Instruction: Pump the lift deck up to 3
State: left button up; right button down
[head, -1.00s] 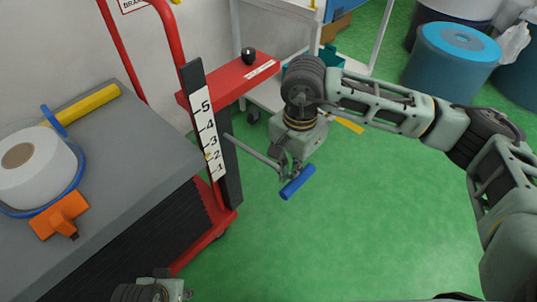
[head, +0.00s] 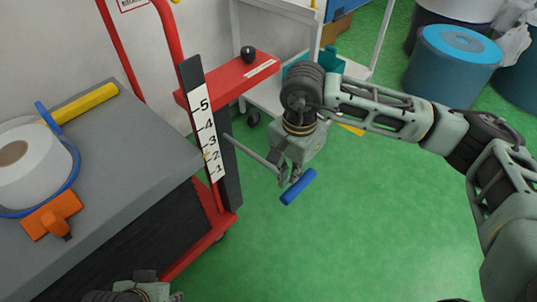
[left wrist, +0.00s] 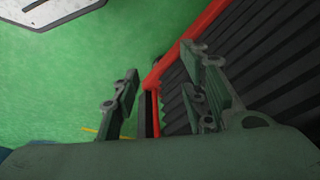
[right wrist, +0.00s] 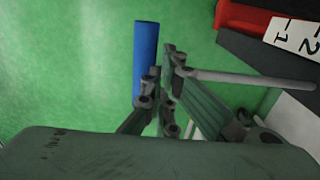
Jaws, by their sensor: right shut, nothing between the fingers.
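The lift deck (head: 140,155) is a grey tabletop over black bellows (head: 120,255) on a red cart. A white scale (head: 208,135) numbered 1 to 5 stands at its corner, with a small yellow mark (head: 206,156) close to the 2. A thin grey lever (head: 255,155) sticks out from the cart and ends in a blue handle (head: 298,187). My right gripper (head: 289,177) is shut and empty at the lever's end, close beside the handle; the right wrist view shows the handle (right wrist: 146,60) too. My left gripper (left wrist: 165,100) is open and empty beside the bellows.
On the deck lie a white roll (head: 30,170), an orange tool (head: 52,215) and a yellow tube (head: 92,96). A red shelf (head: 235,78) with a black knob is behind the scale. Blue drums (head: 452,70) stand back right. Green floor is clear in front.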

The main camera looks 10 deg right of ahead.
jog(key=shift+f+b, duration=0.3)
jog(key=shift+f, duration=0.15)
notch_tip(320, 180, down, 2)
jog(key=shift+f+b, duration=0.2)
jog(key=shift+b, duration=0.9)
jog(key=shift+r, duration=0.1)
jog(key=shift+f, duration=0.35)
jog(key=shift+a+f+b, duration=0.1)
jog(key=shift+f+b, duration=0.25)
jog(key=shift+b, duration=0.25)
jog(key=shift+w+f+b, duration=0.1)
jog(key=shift+f+b, duration=0.2)
jog(key=shift+f, duration=0.05)
jog(key=shift+f+b, duration=0.7)
jog(key=shift+f, duration=0.3)
pick_arm(q)
jog(key=w+d+r+t+h, duration=0.1)
jog(key=w+d+r+t, duration=0.2)
jog(key=w+r+t, duration=0.2)
jog(key=w+d+r+t+h, duration=0.2)
jog(key=w+r+t, duration=0.4)
jog(key=w, duration=0.5)
jog(key=shift+w+d+r+m, duration=0.3)
jog(key=shift+w+d+r, duration=0.1)
jog(key=shift+d+r, duration=0.15)
jog(key=shift+f, duration=0.2)
pick_arm(e)
jog(key=shift+r, duration=0.1)
